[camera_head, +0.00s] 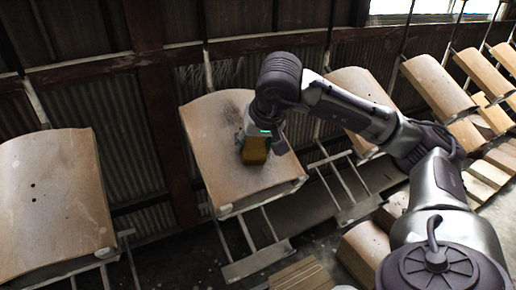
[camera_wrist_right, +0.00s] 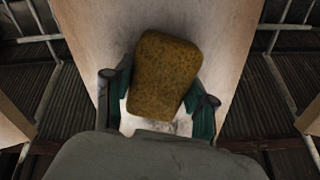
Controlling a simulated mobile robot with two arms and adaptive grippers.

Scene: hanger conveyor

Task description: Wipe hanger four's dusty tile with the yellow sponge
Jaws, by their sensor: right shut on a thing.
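The yellow sponge (camera_head: 254,151) is held between the fingers of my right gripper (camera_head: 262,140), over the upper middle of a curved tan tile (camera_head: 225,165) on a hanger. In the right wrist view the sponge (camera_wrist_right: 163,75) sits tilted between the two green-padded fingers of the gripper (camera_wrist_right: 160,100), with the tile (camera_wrist_right: 100,35) behind it. A dark, dusty patch (camera_head: 232,112) shows on the tile beside the gripper. I cannot tell whether the sponge touches the tile. Which hanger is number four is not marked. My left gripper is not in view.
Another hanging tile (camera_head: 50,200) is at the left, and more (camera_head: 438,85) hang in a row to the right. Metal hanger frames (camera_head: 258,255) stick out below. Stacked tiles (camera_head: 300,276) lie on the floor. A corrugated wall stands behind.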

